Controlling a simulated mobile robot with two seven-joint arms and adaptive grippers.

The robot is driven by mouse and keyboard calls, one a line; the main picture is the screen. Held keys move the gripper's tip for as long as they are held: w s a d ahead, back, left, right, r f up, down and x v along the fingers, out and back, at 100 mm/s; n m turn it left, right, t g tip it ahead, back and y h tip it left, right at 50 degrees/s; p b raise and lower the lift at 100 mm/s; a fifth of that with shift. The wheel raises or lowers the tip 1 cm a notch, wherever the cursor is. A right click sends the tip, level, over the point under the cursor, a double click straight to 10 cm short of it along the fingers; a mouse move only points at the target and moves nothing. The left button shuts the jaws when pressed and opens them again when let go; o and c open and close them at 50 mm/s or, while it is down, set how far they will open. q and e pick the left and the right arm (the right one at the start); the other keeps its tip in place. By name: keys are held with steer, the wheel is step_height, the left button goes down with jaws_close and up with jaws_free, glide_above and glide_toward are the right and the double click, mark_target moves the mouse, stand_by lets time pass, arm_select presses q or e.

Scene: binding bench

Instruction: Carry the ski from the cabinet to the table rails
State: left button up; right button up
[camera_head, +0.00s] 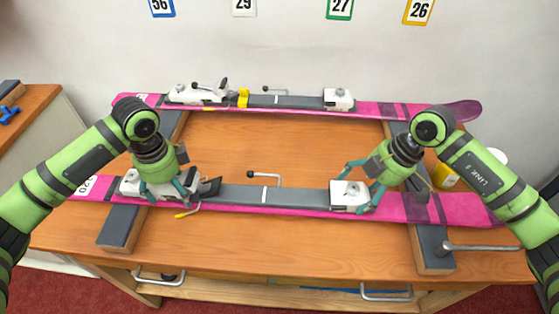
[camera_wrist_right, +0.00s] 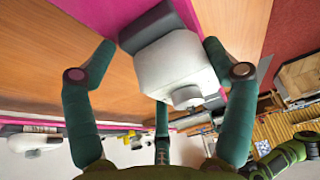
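A pink ski (camera_head: 405,207) with a grey centre strip lies across the front of the table, over the two table rails (camera_head: 434,250); I cannot tell whether it rests on them. Its white left binding (camera_head: 130,184) and white right binding (camera_head: 345,193) face up. My left gripper (camera_head: 162,193) has its fingers around the left binding; their grip is unclear. My right gripper (camera_head: 360,182) straddles the right binding. In the right wrist view, its spread fingers (camera_wrist_right: 160,50) flank the white binding block (camera_wrist_right: 175,65), with a gap on the left side.
A second pink ski (camera_head: 385,109) with bindings lies across the back of the rails. Bare wooden tabletop (camera_head: 270,150) shows between the skis. A metal handle (camera_head: 480,247) sticks out at the right. A yellow container (camera_head: 445,177) stands behind my right arm. A wooden side cabinet (camera_head: 35,110) is at the left.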

arm_select(q)
steer(key=shift+o, duration=1.4)
steer(key=shift+s+d, duration=0.1)
steer(key=shift+d, duration=0.15)
arm_select(e)
steer(key=shift+o, duration=1.2)
steer(key=shift+a+r, duration=0.15)
steer(key=shift+a, duration=0.1)
arm_select(q)
steer(key=shift+a+r, duration=0.1)
arm_select(e)
steer(key=shift+s+d, duration=0.1)
steer(key=shift+s, duration=0.05)
steer(key=shift+d, duration=0.1)
steer(key=shift+d+r, duration=0.1)
arm_select(q)
step_height(320, 180, up, 12)
arm_select(e)
steer(key=v, duration=1.1)
steer(key=shift+d+r, duration=0.2)
steer(key=shift+r, duration=0.1)
